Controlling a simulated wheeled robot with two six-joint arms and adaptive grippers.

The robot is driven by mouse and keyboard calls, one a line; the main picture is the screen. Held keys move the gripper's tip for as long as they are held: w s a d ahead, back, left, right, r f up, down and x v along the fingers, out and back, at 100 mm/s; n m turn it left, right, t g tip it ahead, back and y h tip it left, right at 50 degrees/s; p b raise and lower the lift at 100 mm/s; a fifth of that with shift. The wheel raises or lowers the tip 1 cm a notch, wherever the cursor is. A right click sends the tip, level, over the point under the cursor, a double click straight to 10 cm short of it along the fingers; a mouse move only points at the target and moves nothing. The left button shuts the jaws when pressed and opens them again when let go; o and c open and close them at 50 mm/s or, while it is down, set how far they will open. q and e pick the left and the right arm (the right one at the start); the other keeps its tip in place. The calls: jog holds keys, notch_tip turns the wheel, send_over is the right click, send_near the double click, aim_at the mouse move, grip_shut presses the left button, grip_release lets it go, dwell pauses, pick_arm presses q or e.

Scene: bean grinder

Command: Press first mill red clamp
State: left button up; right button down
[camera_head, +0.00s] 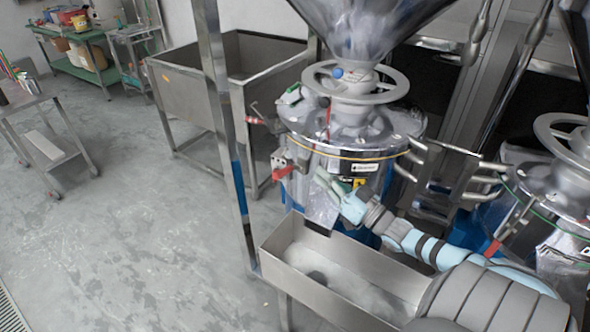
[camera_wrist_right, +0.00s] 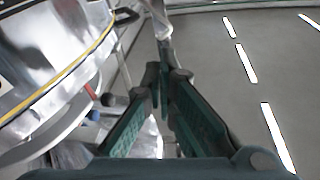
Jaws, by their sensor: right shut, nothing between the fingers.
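The first mill (camera_head: 372,133) is a shiny metal drum under a clear hopper, with a grey handwheel and a yellow band. A red clamp (camera_head: 281,171) sits on its front left side. My right gripper (camera_head: 322,180) is shut and empty in front of the mill, a little right of and below the front red clamp. The right wrist view shows its green fingers (camera_wrist_right: 163,77) together, with a small red clamp part (camera_wrist_right: 91,92) to their left, apart from them. My left gripper is not in view.
A metal trough (camera_head: 283,262) stands below my right arm. A steel post (camera_head: 222,110) rises left of the mill. The second mill (camera_head: 572,192), with its own red clamp (camera_head: 492,249), is at the right.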

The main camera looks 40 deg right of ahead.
jog(key=w+a+f+b, duration=0.2)
jog(key=w+b, duration=0.3)
jog(key=w, duration=0.4)
jog(key=shift+w, duration=0.3)
jog(key=s+d+n+p, duration=0.1)
jog(key=s+p, duration=0.4)
jog(key=s, duration=0.6)
jog(key=shift+s+d+r+n+p, duration=0.15)
jog(key=shift+s+r+n+p, duration=0.2)
jog(key=shift+n+p, duration=0.05)
